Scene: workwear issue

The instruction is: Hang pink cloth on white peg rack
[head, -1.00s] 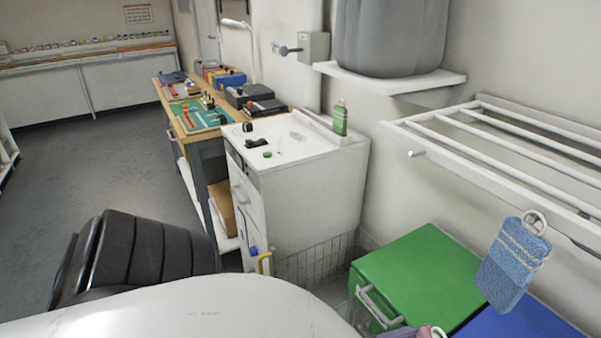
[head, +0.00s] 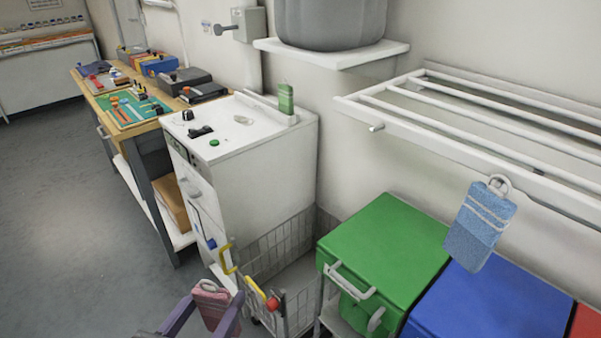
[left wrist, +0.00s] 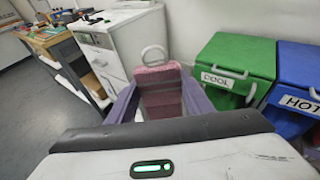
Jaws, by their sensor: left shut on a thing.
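The pink cloth (head: 212,300) hangs between the fingers of my left gripper (head: 205,318), low at the bottom of the head view. In the left wrist view the pink cloth (left wrist: 160,90) has a pale loop at its top, and the purple fingers of the gripper (left wrist: 160,103) are shut on it. The white peg rack (head: 480,140) is on the wall at the right, with several rails and a peg (head: 377,128) at its near left end. A blue cloth (head: 480,225) hangs from the rack by its loop. The gripper is below and left of the rack, well apart from it.
A green bin (head: 385,250) and a blue bin (head: 490,305) stand below the rack. A wire cart (head: 275,255) with a yellow handle is beside my gripper, by a white cabinet (head: 260,165). A shelf (head: 330,55) bears a grey tub. Open floor lies left.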

